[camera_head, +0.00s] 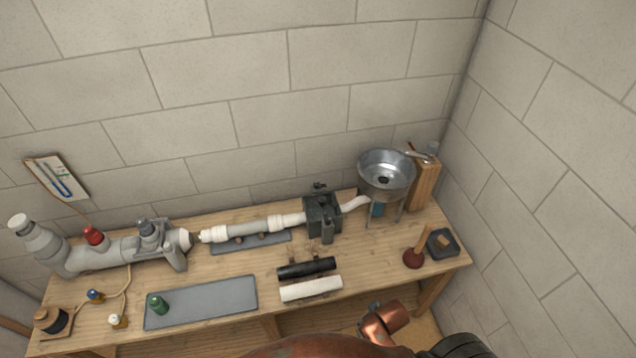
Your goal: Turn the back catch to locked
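A dark grey block-shaped housing (322,215) stands on the workbench, around the pipe line between the white pipe and the sink. A small dark catch-like piece (319,186) shows at its back upper edge. Another dark upright piece (327,232) is on its front side. The view is too small to tell which way the back piece is turned. Copper-coloured and dark parts of my own body show at the bottom edge, well apart from the housing. I cannot make out fingers of either gripper.
The workbench (224,268) runs along the block wall. Black (306,268) and white (311,289) tubes lie in front. A plunger (414,258) is at right.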

